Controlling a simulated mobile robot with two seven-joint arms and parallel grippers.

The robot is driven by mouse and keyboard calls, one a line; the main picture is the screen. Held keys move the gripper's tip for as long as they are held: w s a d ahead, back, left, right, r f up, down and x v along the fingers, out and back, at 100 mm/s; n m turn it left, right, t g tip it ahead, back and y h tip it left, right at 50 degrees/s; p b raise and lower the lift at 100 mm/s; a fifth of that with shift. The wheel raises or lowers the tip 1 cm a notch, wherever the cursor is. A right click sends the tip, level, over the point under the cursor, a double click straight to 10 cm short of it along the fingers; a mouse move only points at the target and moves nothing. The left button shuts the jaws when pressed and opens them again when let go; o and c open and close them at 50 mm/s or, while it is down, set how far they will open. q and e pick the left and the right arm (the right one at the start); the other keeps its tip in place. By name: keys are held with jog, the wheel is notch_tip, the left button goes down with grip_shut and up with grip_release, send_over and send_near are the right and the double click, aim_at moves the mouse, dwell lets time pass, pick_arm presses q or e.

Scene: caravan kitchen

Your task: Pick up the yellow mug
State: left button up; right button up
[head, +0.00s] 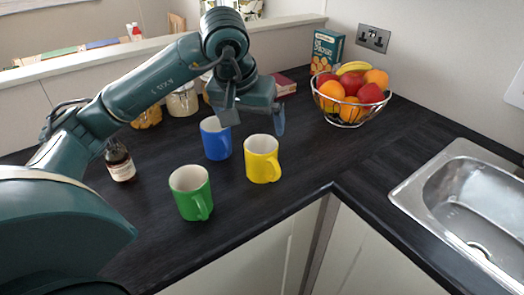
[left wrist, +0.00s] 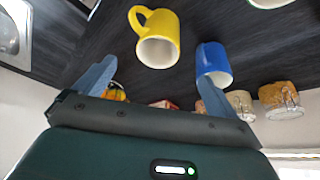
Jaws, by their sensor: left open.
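The yellow mug (head: 262,160) stands upright on the dark worktop, its handle towards the front right. In the left wrist view the yellow mug (left wrist: 167,27) lies beyond the gap between my fingers, with its opening visible. My left gripper (head: 253,121) is open and empty, above and behind the yellow mug, near the blue mug (head: 215,142). Its spread fingers also show in the left wrist view (left wrist: 155,72), not touching the yellow mug. The blue mug shows there beside the right-hand finger (left wrist: 213,62), which partly covers it. My right gripper is not in view.
A green mug (head: 191,193) stands at the front left, and a brown bottle (head: 120,163) behind it. Jars (head: 183,101) stand behind my arm. A fruit bowl (head: 350,108) and cracker box (head: 326,50) are at the back right. A sink (head: 470,200) is at the right.

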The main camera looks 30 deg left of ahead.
pick_arm(q)
send_near(262, 150)
notch_tip(262, 150, down, 2)
jog(key=s+d, duration=0.1)
jog(key=shift+p+x, duration=0.8)
jog(key=shift+x, duration=1.9)
jog(key=shift+d, duration=0.15)
jog(key=shift+c, duration=0.6)
jog(key=c, duration=1)
jog(key=shift+c, duration=0.7)
jog(key=shift+r, duration=0.1)
